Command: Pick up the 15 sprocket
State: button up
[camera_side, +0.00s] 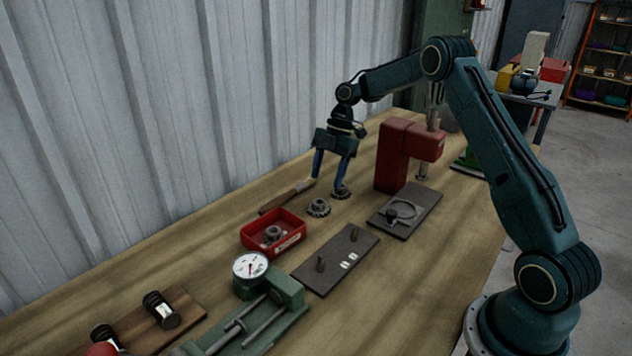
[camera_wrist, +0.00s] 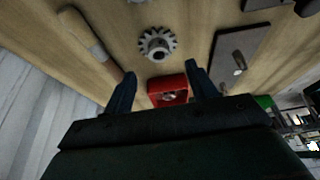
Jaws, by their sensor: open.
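A toothed grey sprocket (camera_side: 319,208) lies flat on the bench. A second small toothed part (camera_side: 342,193) lies at or just below one fingertip; I cannot tell whether they touch. No tooth count or number is readable, so I cannot tell which is the 15 sprocket. My gripper (camera_side: 327,185) is open, fingers pointing down, behind the first sprocket in the side view. In the wrist view a sprocket with a raised hub (camera_wrist: 157,45) lies beyond the open, empty fingers (camera_wrist: 163,76).
A red tray (camera_side: 291,243) holds a grey part. A wooden-handled tool (camera_side: 288,196) lies left of my gripper. A dark plate with posts (camera_side: 335,265), a plate with a ring (camera_side: 425,205), a red press (camera_side: 393,160) and a dial-gauge fixture (camera_side: 285,291) stand around.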

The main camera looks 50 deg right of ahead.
aim_at(317, 211)
jog(key=shift+x, duration=0.95)
jog(key=shift+x, duration=2.55)
jog(key=shift+w, duration=0.1)
jog(key=c, duration=1.2)
